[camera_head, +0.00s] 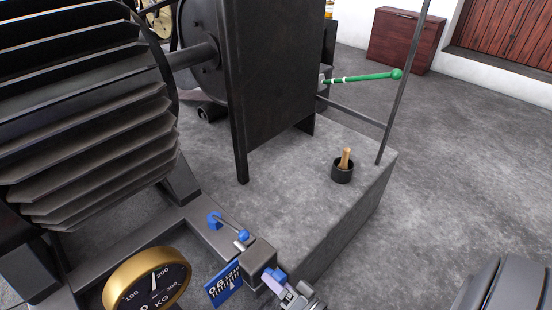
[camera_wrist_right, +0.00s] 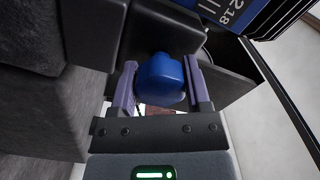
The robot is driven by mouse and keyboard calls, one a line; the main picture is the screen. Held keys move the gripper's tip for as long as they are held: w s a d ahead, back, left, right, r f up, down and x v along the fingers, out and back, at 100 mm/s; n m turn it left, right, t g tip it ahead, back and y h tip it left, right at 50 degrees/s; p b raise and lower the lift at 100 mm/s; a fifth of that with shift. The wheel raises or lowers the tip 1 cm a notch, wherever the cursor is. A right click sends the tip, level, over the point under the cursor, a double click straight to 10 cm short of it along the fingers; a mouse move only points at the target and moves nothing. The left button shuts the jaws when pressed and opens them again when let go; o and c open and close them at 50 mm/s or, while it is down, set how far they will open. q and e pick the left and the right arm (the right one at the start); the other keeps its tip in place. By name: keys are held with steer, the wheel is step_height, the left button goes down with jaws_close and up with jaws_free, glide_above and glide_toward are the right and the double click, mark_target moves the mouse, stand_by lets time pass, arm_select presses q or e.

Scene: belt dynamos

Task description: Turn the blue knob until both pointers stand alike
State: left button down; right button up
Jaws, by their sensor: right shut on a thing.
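The blue knob (camera_wrist_right: 160,80) sits between the two violet fingers of my right gripper (camera_wrist_right: 161,88) in the right wrist view. The gripper is shut on it. In the head view the right gripper (camera_head: 279,282) is at the bottom centre, beside a dark block (camera_head: 259,256), and it mostly hides the knob. A blue scale plate (camera_head: 223,285) with white numbers and a white pointer mark stands left of the block. A brass-rimmed KG gauge (camera_head: 148,284) is at the lower left; its white needle points up, just left of 200. My left gripper is out of view.
A large black ribbed machine (camera_head: 90,130) fills the left. A black cup with a wooden handle (camera_head: 343,172) and a green lever (camera_head: 365,77) stand behind. Open floor lies right.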

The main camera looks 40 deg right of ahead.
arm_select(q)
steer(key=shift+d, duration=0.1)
arm_select(e)
steer(key=shift+s+f, duration=0.1)
steer(key=o, duration=1)
steer(key=shift+o, duration=1.3)
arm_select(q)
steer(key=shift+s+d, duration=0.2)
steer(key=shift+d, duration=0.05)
arm_select(e)
steer(key=shift+s, duration=0.2)
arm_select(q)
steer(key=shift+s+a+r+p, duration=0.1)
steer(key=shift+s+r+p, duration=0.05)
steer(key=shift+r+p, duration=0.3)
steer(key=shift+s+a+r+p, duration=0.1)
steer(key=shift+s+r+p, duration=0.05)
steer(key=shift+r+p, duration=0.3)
arm_select(e)
steer(key=s, duration=0.9)
steer(key=shift+s+d, duration=0.25)
steer(key=shift+d, duration=0.1)
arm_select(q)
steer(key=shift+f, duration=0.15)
arm_select(e)
steer(key=shift+s, duration=0.1)
